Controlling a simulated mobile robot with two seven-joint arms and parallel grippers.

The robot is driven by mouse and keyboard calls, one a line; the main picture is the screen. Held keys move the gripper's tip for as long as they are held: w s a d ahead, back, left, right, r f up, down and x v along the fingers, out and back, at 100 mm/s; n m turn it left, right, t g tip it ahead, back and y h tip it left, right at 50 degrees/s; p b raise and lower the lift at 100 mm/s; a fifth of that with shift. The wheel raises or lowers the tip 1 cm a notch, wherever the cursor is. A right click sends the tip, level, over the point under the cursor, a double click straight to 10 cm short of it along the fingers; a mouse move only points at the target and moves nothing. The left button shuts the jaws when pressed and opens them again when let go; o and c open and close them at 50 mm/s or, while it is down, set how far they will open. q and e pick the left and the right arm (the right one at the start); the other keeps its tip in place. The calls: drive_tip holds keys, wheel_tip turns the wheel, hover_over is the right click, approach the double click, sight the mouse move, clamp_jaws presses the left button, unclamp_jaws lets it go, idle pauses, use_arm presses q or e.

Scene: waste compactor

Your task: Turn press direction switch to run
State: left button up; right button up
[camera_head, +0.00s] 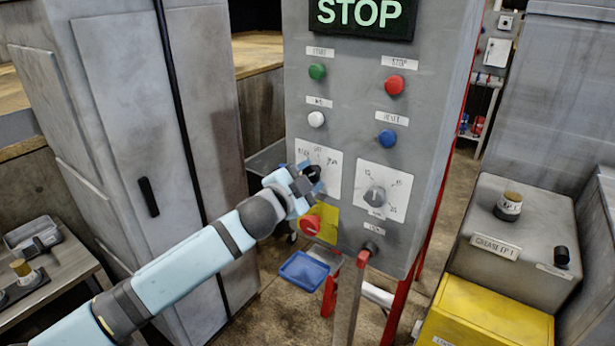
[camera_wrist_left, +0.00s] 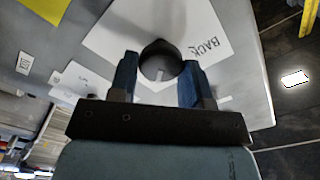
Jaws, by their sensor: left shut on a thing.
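The press direction switch is a black round knob (camera_head: 313,172) on a white label plate (camera_head: 324,157) on the grey control panel. In the left wrist view the knob (camera_wrist_left: 160,60) sits between the two blue fingers, with the word BACK on the plate (camera_wrist_left: 120,38) to its right. My left gripper (camera_head: 305,181) is shut on the knob and partly covers it in the head view. The other plate words are too small to read surely, and I cannot tell which position the knob points to. My right gripper is in neither view.
A STOP display (camera_head: 360,14) tops the panel. Green (camera_head: 317,71), white (camera_head: 316,119), red (camera_head: 394,85) and blue (camera_head: 386,138) buttons sit above. A grey dial (camera_head: 375,196) is to the right, and a red button (camera_head: 310,225) on yellow is just below my gripper.

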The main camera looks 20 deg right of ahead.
use_arm(q)
drive_tip(key=o, duration=0.9)
drive_tip(key=shift+a, duration=0.1)
drive_tip(key=shift+s+a+f, duration=0.1)
drive_tip(key=shift+s+a, duration=0.15)
drive_tip(key=b+v, duration=0.2)
drive_tip(key=v, duration=1.1)
drive_tip(key=shift+b, duration=0.3)
